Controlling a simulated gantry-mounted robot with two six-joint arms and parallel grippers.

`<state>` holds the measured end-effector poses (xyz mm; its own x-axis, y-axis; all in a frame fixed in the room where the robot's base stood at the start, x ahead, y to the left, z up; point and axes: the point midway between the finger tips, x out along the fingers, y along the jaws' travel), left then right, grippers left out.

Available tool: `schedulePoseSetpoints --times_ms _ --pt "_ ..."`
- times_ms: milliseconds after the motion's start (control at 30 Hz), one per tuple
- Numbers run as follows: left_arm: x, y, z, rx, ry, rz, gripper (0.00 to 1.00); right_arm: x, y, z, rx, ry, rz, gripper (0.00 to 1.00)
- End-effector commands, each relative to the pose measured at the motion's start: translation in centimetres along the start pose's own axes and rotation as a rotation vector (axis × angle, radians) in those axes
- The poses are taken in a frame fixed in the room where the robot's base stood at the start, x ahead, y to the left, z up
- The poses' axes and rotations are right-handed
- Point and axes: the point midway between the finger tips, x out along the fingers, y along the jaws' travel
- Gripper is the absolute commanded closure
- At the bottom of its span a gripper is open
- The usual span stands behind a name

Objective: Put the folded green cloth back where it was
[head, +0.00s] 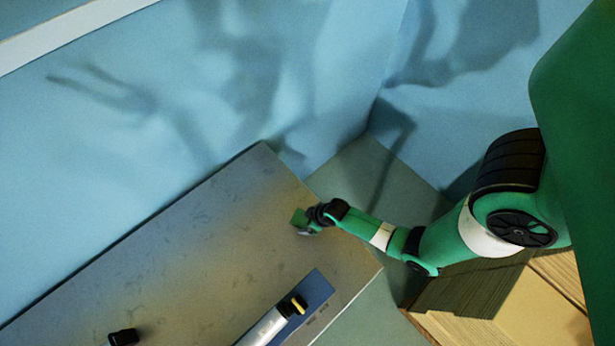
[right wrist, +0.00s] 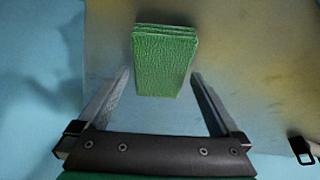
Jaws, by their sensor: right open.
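The folded green cloth (head: 297,216) is at the far right part of the grey table, at the tip of my right arm. In the right wrist view the cloth (right wrist: 165,62) is a small layered block, with its folded edges at the top. My right gripper (head: 304,224) is open. In the right wrist view its two fingers (right wrist: 160,82) stand apart on either side of the cloth's near end, with gaps showing on both sides. Whether the cloth touches the table is hard to tell. My left gripper is not in view.
The grey table (head: 200,240) is mostly bare. A blue mat (head: 318,288) lies near its right edge, with a pale cylinder (head: 262,330) and a black-and-yellow end piece (head: 298,303). A black object (head: 122,337) stands at the lower left. Blue walls (head: 130,110) rise behind.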

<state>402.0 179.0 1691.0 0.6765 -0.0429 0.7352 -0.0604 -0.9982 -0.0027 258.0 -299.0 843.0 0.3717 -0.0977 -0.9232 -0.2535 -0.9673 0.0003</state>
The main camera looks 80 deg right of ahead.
Motion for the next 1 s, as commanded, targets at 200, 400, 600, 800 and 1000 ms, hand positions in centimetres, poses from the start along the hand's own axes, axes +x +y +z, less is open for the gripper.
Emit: schedulePoseSetpoints --times_ms 200,400,600,800,1000 --pt "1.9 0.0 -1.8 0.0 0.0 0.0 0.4 -5.2 0.0 -0.2 0.001 0.001 0.001 0.0" --pt "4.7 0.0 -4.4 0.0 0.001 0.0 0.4 -10.0 0.0 -0.3 0.001 -0.002 0.0 0.0" --pt "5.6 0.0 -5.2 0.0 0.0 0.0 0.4 -11.7 0.0 -0.1 0.001 -0.001 0.0 0.0" --pt "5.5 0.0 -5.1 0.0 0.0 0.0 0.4 -11.5 0.0 0.1 0.0 -0.001 0.0 0.0" --pt "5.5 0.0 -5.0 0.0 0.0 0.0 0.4 -11.5 0.0 0.0 0.0 0.001 0.0 0.0"
